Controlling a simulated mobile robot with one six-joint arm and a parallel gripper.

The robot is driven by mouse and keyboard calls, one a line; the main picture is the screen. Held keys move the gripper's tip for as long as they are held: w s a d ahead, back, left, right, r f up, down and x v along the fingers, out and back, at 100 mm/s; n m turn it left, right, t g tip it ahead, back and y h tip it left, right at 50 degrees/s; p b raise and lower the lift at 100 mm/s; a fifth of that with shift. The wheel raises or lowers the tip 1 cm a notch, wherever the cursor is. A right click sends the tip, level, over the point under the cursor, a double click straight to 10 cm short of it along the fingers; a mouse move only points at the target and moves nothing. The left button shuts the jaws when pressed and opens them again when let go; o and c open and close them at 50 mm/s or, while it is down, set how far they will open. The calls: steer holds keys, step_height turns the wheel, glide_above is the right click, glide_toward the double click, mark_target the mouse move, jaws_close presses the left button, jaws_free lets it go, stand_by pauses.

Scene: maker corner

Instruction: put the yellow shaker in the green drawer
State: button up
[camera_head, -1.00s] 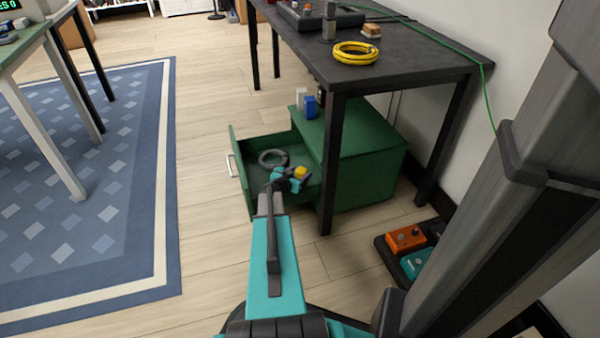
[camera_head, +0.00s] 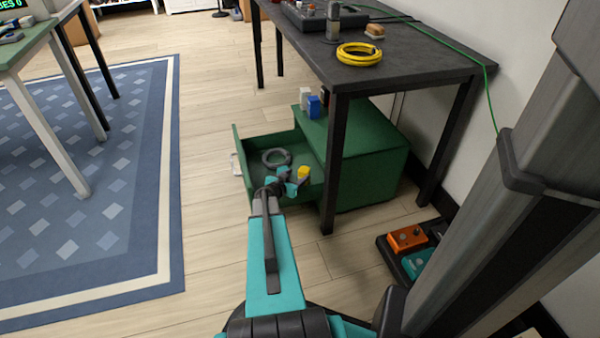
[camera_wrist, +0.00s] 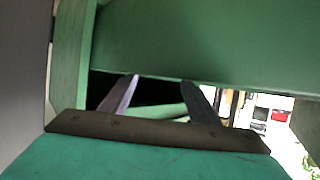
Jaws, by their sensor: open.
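The green drawer (camera_head: 255,158) of the cabinet under the black table is pulled open. The yellow shaker (camera_head: 303,172) shows as a small yellow shape within the outline of the drawer, at its right, partly hidden by my gripper. I cannot tell whether its base rests on the drawer floor. My gripper (camera_head: 297,181) is open and reaches over the drawer's near side, just beside the shaker. In the wrist view my two fingers (camera_wrist: 158,92) are spread with nothing visible between them, and the shaker does not show there.
A grey ring (camera_head: 276,157) lies in the drawer. A blue item (camera_head: 313,106) and a white item (camera_head: 304,98) stand on the cabinet top (camera_head: 368,150). The table's front leg (camera_head: 329,180) stands close right of my gripper. Pedals (camera_head: 407,238) lie on the floor at right.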

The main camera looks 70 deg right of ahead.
steer(key=shift+p+v, duration=0.35)
steer(key=shift+v, duration=2.65)
steer(key=shift+r, duration=0.1)
